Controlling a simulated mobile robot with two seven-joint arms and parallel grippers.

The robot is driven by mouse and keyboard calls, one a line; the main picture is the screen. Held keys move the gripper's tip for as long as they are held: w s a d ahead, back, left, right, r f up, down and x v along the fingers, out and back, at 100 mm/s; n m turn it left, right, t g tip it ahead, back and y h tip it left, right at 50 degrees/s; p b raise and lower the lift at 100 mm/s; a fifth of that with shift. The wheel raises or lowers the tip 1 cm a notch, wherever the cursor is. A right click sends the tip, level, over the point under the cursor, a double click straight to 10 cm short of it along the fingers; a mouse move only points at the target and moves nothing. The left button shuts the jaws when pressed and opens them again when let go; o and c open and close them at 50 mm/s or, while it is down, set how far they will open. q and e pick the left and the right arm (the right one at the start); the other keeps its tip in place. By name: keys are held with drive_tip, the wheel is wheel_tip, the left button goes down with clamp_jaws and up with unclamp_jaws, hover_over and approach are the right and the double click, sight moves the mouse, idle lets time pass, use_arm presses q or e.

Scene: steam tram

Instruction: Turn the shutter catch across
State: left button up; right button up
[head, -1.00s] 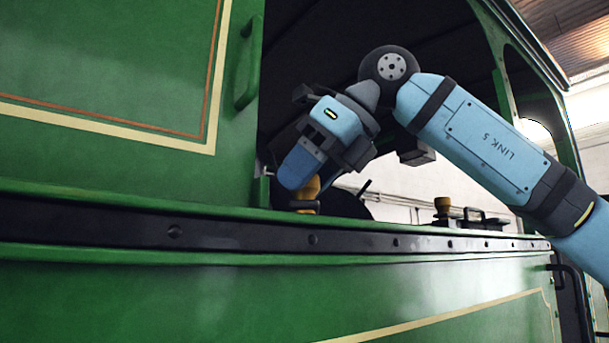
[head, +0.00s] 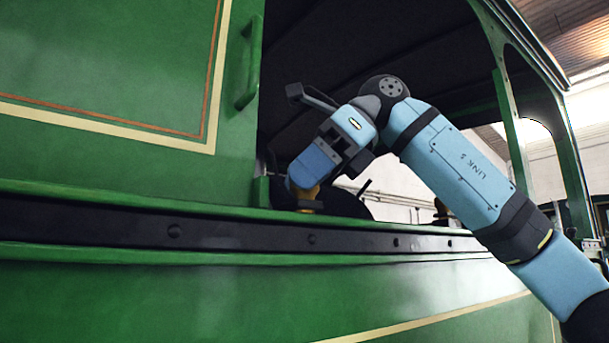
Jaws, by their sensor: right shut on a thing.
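A small brass-coloured fitting (head: 308,195) stands at the cab opening, just above the green sill. I cannot tell for sure whether it is the shutter catch. My right gripper (head: 306,183) reaches it from above and is shut on it. Its blue finger hides the upper part of the fitting. The large green panel (head: 110,65) on the left has cream and orange lining and a green upright handle (head: 249,65) near its edge. My left gripper is not in view.
A black riveted strip (head: 230,237) runs along the green side below the sill. A green window post (head: 515,125) stands at the right. Another brass-coloured fitting (head: 441,207) is partly hidden behind my right arm. The cab interior is dark.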

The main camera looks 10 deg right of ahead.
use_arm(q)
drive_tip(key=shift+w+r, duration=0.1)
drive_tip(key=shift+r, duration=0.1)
use_arm(e)
drive_tip(key=shift+n+g, duration=0.5)
drive_tip(key=shift+n, duration=0.1)
drive_tip(key=o, duration=0.9)
drive_tip(key=shift+c, duration=0.2)
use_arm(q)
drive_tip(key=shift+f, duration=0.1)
use_arm(e)
drive_tip(key=shift+d+r, duration=0.1)
drive_tip(key=shift+d+r, duration=0.25)
use_arm(q)
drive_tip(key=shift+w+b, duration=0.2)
drive_tip(key=shift+b, duration=0.3)
use_arm(e)
drive_tip(key=v, duration=1.3)
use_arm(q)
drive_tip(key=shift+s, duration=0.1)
